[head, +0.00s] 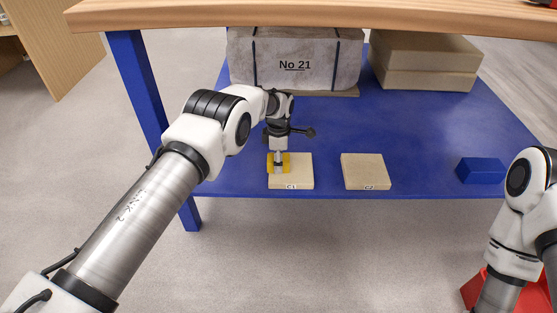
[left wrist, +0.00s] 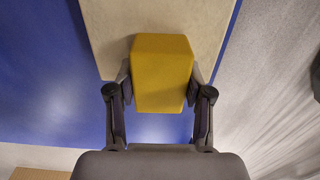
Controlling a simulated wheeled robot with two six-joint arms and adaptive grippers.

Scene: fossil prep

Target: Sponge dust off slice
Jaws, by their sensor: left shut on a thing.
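The yellow sponge (head: 286,158) is held in my left gripper (head: 278,160), at the left part of the beige slice labelled C1 (head: 295,174). In the left wrist view the sponge (left wrist: 163,72) sits between the two fingers of the left gripper (left wrist: 160,88), and its far end overlaps the slice (left wrist: 110,35). I cannot tell whether the sponge touches the slice. No dust can be made out on the slice. A second beige slice labelled C2 (head: 365,170) lies to the right. My right arm shows at the right edge, but its gripper is out of view.
The slices lie on a blue shelf (head: 230,170) under a wooden tabletop (head: 320,15). A wrapped block marked No 21 (head: 295,60) and beige slabs (head: 424,65) stand at the back. A blue block (head: 481,170) lies at the right. A blue leg (head: 140,90) stands left.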

